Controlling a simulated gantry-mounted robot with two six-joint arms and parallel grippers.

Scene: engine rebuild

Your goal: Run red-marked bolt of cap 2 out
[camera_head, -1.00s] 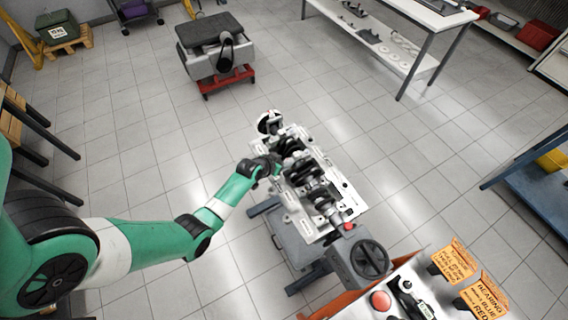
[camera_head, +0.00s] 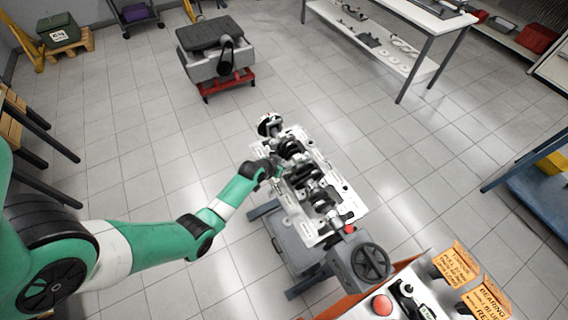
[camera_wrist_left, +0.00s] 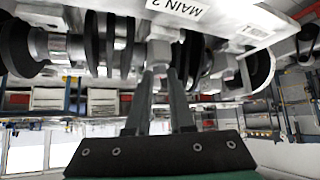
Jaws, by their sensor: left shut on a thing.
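The engine block (camera_head: 338,188) sits on the stand with its crankshaft (camera_head: 308,178) exposed. My left gripper (camera_head: 279,170) is at the block's left side, beside the crankshaft. In the left wrist view its two fingers (camera_wrist_left: 157,78) rise to the crankshaft (camera_wrist_left: 108,45) and meet, shut on a small grey part that looks like a bolt (camera_wrist_left: 158,52). A white label reading MAIN 2 (camera_wrist_left: 177,8) is right above them. No red mark shows on the held part, and the fingertips hide much of it. My right gripper is in neither view.
The stand's handwheel (camera_head: 371,262) is at the block's near end. A bench with a red button (camera_head: 381,303) and orange signs (camera_head: 456,268) lies at the lower right. A grey engine on a red dolly (camera_head: 229,80) stands behind.

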